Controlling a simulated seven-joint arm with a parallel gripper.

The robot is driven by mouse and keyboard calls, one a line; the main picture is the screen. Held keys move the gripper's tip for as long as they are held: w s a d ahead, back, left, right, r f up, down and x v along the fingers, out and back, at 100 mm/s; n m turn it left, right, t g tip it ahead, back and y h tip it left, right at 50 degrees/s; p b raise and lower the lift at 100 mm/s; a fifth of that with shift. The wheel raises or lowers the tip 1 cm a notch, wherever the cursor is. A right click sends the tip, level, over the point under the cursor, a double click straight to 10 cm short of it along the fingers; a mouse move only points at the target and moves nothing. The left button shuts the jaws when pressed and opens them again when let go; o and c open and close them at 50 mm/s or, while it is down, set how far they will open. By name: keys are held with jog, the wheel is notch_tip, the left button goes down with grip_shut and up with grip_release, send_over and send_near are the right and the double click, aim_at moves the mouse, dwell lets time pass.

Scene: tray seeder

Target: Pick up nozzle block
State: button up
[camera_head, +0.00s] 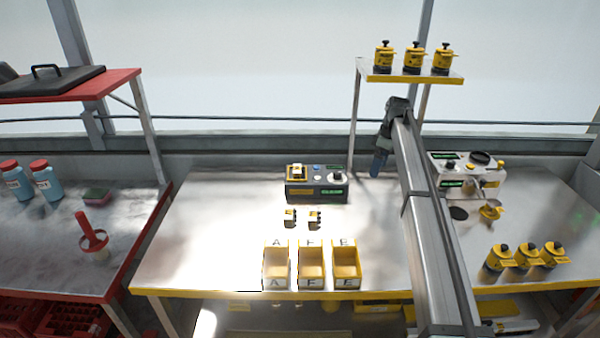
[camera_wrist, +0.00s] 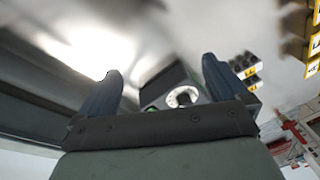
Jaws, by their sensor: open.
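Two small nozzle blocks, black with white and yellow, stand on the steel bench in the head view, a left one (camera_head: 290,217) and a right one (camera_head: 315,218). They also show at the right of the wrist view, one above (camera_wrist: 243,65) and one below (camera_wrist: 252,82). A similar small white and yellow piece (camera_head: 297,172) sits on the grey control box (camera_head: 316,192) behind them. My gripper (camera_head: 378,163) is to the right of the box, apart from the blocks.
Three yellow bins marked A (camera_head: 276,266), F (camera_head: 312,267) and E (camera_head: 346,266) stand in front of the blocks. A white machine (camera_head: 463,178) and several yellow canisters (camera_head: 498,262) are on the right. A shelf (camera_head: 412,77) rises behind. The bench's left part is clear.

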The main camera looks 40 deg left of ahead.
jog(key=s+a+r+n, duration=0.2)
jog(key=s+a, duration=0.1)
jog(key=a, duration=0.5)
jog(key=s+a+r+n, duration=0.1)
jog(key=s+a+r, duration=0.15)
jog(key=a, duration=0.55)
jog(key=n+t, duration=0.2)
jog(key=n, duration=0.1)
send_near(299, 168)
jog(key=shift+h, duration=0.4)
jog(key=f, duration=0.8)
jog(key=shift+w+a+f, duration=0.1)
jog(key=shift+a+f, duration=0.3)
jog(key=shift+c, duration=0.5)
jog(key=c, duration=1.1)
jog(key=shift+r, duration=0.1)
